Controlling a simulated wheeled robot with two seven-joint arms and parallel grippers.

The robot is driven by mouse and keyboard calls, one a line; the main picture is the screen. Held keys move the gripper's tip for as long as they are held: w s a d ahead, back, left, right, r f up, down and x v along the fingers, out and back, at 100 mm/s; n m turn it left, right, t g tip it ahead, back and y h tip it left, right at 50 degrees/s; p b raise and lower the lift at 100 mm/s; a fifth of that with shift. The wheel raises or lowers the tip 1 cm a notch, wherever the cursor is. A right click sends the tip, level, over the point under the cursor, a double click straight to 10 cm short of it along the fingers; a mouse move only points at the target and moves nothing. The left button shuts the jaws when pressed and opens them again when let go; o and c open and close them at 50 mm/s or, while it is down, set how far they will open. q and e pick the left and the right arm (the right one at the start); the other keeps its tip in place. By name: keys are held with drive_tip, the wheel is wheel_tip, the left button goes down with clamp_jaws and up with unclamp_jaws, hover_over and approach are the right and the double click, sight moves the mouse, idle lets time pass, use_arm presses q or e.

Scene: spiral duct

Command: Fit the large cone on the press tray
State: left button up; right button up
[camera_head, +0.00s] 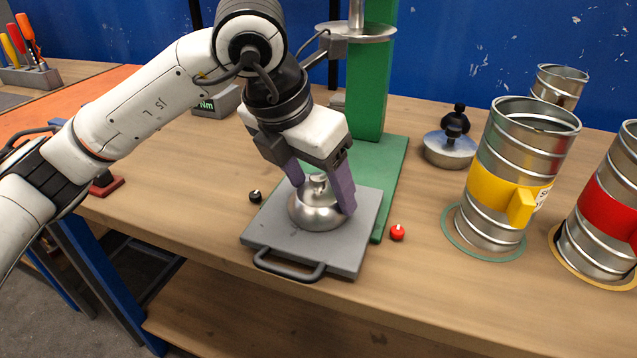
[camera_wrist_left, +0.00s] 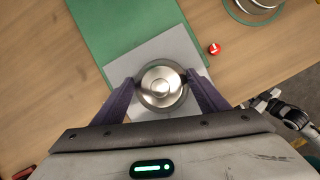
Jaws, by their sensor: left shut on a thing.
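A silver metal cone (camera_head: 317,207) with a rounded, flared base and a narrow top is on or just above the grey press tray (camera_head: 356,236); I cannot tell whether it touches. The tray has a dark front handle and sits before the green press base. My left gripper (camera_head: 322,190) points down with its purple fingers on either side of the cone, shut on it. The left wrist view shows the cone (camera_wrist_left: 161,88) from above between both fingertips, over the tray (camera_wrist_left: 170,46). My right gripper does not show in the head view; part of an arm shows at the wrist view's right edge.
The green press (camera_head: 370,80) with its round metal plate stands behind the tray. A red knob (camera_head: 397,232) and a black knob (camera_head: 255,196) lie beside it. Yellow-banded (camera_head: 508,180) and red-banded (camera_head: 606,210) ducts and a black-handled metal disc (camera_head: 449,148) stand to the right.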

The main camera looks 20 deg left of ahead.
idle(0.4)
use_arm(q)
drive_tip(key=o, duration=1.9)
drive_tip(key=shift+f, duration=0.15)
drive_tip(key=shift+r+p, duration=2.5)
drive_tip(key=shift+r, duration=1.6)
